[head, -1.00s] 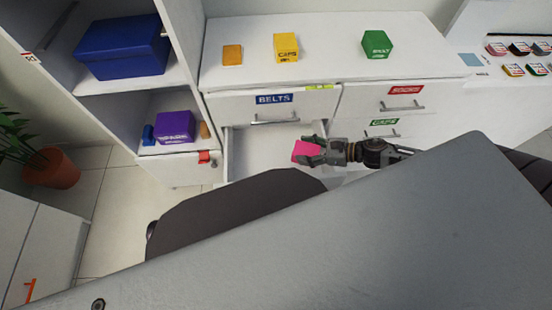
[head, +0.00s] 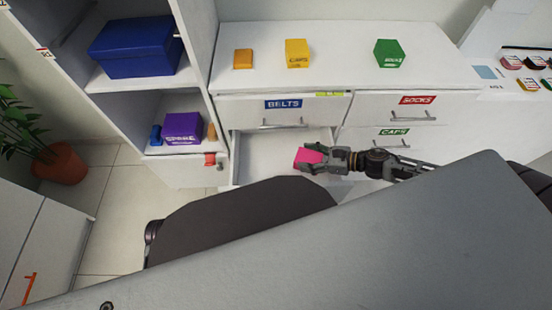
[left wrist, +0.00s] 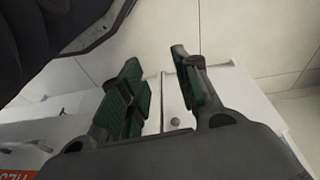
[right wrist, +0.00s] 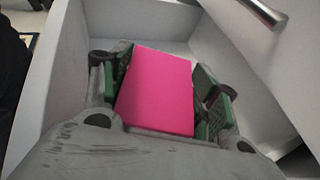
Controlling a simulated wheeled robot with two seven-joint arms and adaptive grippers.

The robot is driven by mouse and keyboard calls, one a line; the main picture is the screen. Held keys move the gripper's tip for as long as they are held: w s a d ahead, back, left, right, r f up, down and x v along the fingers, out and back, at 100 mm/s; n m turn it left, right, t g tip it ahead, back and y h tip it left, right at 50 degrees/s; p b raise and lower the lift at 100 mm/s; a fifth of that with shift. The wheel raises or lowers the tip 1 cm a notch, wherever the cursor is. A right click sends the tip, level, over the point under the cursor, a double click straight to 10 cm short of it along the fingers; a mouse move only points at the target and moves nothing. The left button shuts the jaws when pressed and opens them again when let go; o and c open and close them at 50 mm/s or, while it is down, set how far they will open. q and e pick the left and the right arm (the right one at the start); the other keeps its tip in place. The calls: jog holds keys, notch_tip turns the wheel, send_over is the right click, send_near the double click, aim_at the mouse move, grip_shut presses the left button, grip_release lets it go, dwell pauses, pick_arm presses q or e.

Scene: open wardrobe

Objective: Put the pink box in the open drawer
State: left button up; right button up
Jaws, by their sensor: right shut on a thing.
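The pink box (head: 308,157) is between the fingers of my right gripper (head: 322,160), which is shut on it. In the right wrist view the pink box (right wrist: 157,92) fills the space between the green finger pads, with the white drawer's walls around and beyond it. The open drawer (head: 262,150) is below the BELTS drawer and looks empty where it shows; its near part is hidden by my body. The box is over the drawer's right part; I cannot tell its height above the bottom. My left gripper (left wrist: 165,92) is open and empty in the left wrist view, above a white surface and floor tiles.
The BELTS drawer (head: 260,113) is closed above the open one. SOCKS (head: 390,108) and CAPS drawers are closed at right. Orange, yellow (head: 297,53) and green boxes (head: 389,53) stand on the top. Blue (head: 137,50) and purple boxes (head: 183,128) sit on left shelves.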

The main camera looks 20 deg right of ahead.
aim_at(297, 157)
jog(key=shift+w+a+f, duration=0.25)
jog(key=shift+w+a, duration=0.15)
jog(key=shift+b+x, duration=0.4)
jog(key=shift+x, duration=0.35)
jog(key=shift+b+x, duration=0.3)
jog(key=shift+x, duration=0.75)
pick_arm(q)
jog(key=r, duration=0.2)
jog(key=r+b, duration=0.1)
jog(key=shift+w+d+r+t, duration=0.2)
jog(key=shift+d+r+t, duration=0.1)
jog(key=shift+d+t, duration=0.1)
pick_arm(e)
jog(key=x, duration=0.5)
jog(key=shift+f, duration=0.4)
jog(key=shift+a, duration=0.1)
